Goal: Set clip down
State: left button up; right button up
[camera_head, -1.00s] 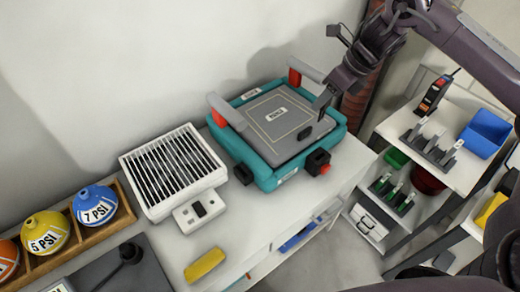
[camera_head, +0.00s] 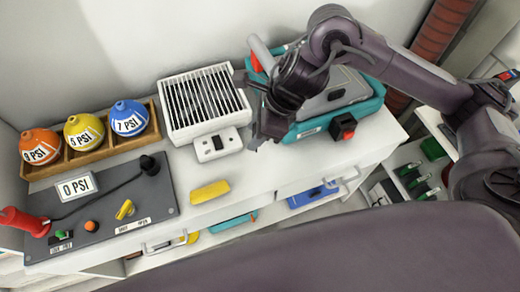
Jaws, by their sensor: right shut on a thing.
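My right gripper (camera_head: 258,136) reaches in from the right, pointing down above the white bench, just right of the white grille unit (camera_head: 204,103). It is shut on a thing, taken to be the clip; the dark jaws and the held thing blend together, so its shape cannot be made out. I cannot tell whether it touches the bench. The teal machine (camera_head: 366,108) with a grey top is behind and to the right, partly hidden by my arm. My left gripper is out of view.
A yellow block (camera_head: 210,191) lies on the bench front. At left are a wooden rack (camera_head: 92,153) with orange, yellow and blue balls, and a grey control panel (camera_head: 110,212). Bare bench (camera_head: 262,172) shows between the yellow block and the teal machine.

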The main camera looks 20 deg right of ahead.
notch_tip(320, 180, down, 16)
jog(key=shift+f+b, duration=0.1)
jog(key=shift+b, duration=0.35)
jog(key=shift+f, duration=0.2)
jog(key=o, duration=1)
jog(key=shift+r, duration=0.1)
jog(key=shift+c, duration=0.2)
